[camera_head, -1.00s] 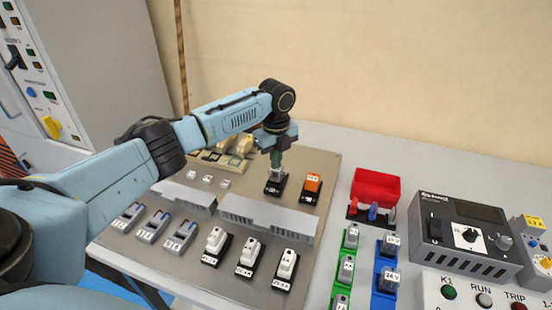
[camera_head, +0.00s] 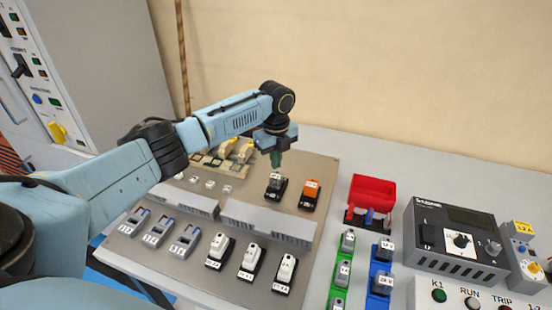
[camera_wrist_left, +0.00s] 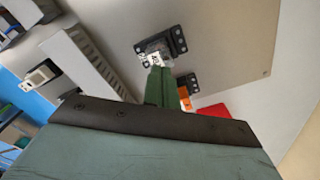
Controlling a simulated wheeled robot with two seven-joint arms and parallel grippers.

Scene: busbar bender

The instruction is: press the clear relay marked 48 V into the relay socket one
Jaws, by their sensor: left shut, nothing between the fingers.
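The clear relay (camera_head: 275,180) with a white label sits upright in a black socket (camera_head: 274,197) on the grey panel, left of the socket with the orange relay. In the left wrist view the relay (camera_wrist_left: 155,56) shows its label, partly readable, against the black socket (camera_wrist_left: 175,40). My left gripper (camera_head: 276,164) points down just over the relay, with its green fingers shut and nothing between them. Its fingertips (camera_wrist_left: 157,70) are at the relay's top edge; I cannot tell whether they touch. How deep the relay sits is unclear. My right gripper is out of view.
The orange relay (camera_head: 311,188) stands close to the right. Grey ducts (camera_head: 268,222) and white-topped modules (camera_head: 251,257) lie in front. A red bin (camera_head: 372,192), green and blue racks (camera_head: 382,279) and a grey meter unit (camera_head: 455,240) stand to the right.

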